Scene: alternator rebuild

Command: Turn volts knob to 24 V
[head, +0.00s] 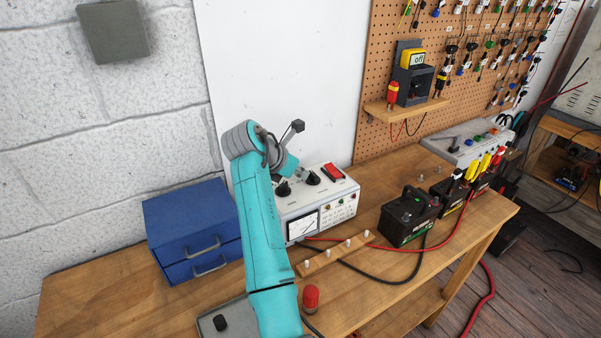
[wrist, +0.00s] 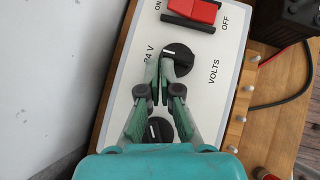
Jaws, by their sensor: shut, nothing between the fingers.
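The volts knob (wrist: 180,58) is black and round, on the white top panel of the power supply (head: 325,202). In the wrist view, its white mark is on its left side, toward the "24 V" lettering; "VOLTS" is printed to its right. The exact alignment is hard to tell. In the head view, the volts knob (head: 313,178) is beside the red switch. My gripper (wrist: 162,82) is shut and empty, with its fingertips at the knob's lower left edge; I cannot tell whether they touch. A second black knob (wrist: 160,130) is partly hidden under the fingers.
The red ON/OFF switch (wrist: 193,12) is close beyond the volts knob. A blue drawer box (head: 190,232) stands left of the power supply and a black battery (head: 408,217) stands right. A wooden strip with pegs (head: 335,256) lies in front.

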